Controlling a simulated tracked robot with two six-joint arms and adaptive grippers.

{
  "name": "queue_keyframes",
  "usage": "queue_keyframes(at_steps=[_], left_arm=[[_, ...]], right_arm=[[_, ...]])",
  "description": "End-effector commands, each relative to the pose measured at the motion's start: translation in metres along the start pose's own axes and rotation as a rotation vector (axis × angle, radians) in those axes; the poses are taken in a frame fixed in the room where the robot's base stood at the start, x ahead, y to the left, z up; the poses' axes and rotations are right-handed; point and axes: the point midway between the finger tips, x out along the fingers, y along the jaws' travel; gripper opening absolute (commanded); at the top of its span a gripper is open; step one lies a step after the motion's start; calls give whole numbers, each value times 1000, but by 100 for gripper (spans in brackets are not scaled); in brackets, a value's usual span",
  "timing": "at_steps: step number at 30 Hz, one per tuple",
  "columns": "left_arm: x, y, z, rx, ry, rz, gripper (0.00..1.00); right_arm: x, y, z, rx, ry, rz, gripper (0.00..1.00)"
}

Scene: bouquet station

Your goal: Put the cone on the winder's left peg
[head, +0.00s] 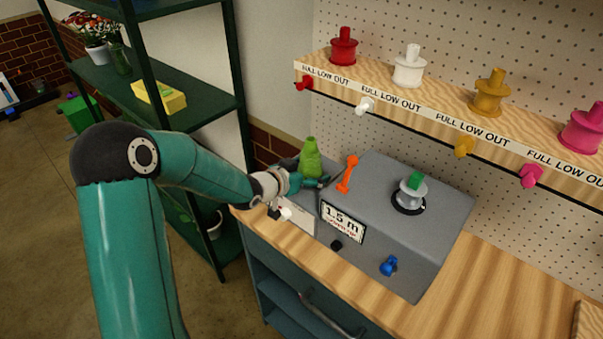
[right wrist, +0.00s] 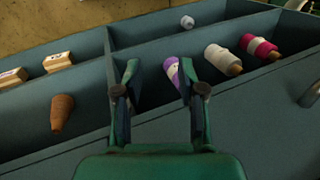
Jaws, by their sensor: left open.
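A green cone (head: 311,157) stands upright at the left end of the grey winder (head: 438,233) in the head view. Its base is partly hidden by my left gripper (head: 309,182), so I cannot tell whether a peg is inside it. The left gripper is open, with its fingers at the cone's lower part. The winder has an orange upright part (head: 348,174) right of the cone and a grey spool (head: 411,190) with a green top further right. My right gripper (right wrist: 158,78) is open and empty over a compartmented drawer in the right wrist view.
The drawer (right wrist: 82,102) holds a brown cone (right wrist: 61,113), a purple one (right wrist: 172,72), a white one (right wrist: 222,58) and a magenta one (right wrist: 259,47). A wooden shelf (head: 446,112) with coloured spools hangs behind the winder. A dark green rack (head: 205,98) stands left.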

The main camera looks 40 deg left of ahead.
Motion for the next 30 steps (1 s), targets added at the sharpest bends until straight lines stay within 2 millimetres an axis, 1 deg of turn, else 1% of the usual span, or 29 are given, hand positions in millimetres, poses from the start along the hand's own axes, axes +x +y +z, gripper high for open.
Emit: queue_keyframes(at_steps=[1,5,8,12,18,21,24,30], left_arm=[[-2,0,-2,0,0,-1,91],[-16,-1,-1,0,2,-2,91],[-33,-1,0,0,2,-3,91],[-63,-1,0,1,2,-4,91],[-100,-1,-2,1,1,-4,91],[-112,-1,-2,1,1,-3,91],[-118,0,-1,1,0,1,91],[-120,0,-1,1,0,2,91]], right_arm=[[-2,-1,0,0,0,0,40],[3,1,0,0,0,0,40],[7,2,0,0,0,0,40],[10,4,0,0,0,0,40],[10,4,0,0,0,0,40],[9,3,0,0,0,0,40],[9,3,0,0,0,0,40],[9,3,0,0,0,0,40]])
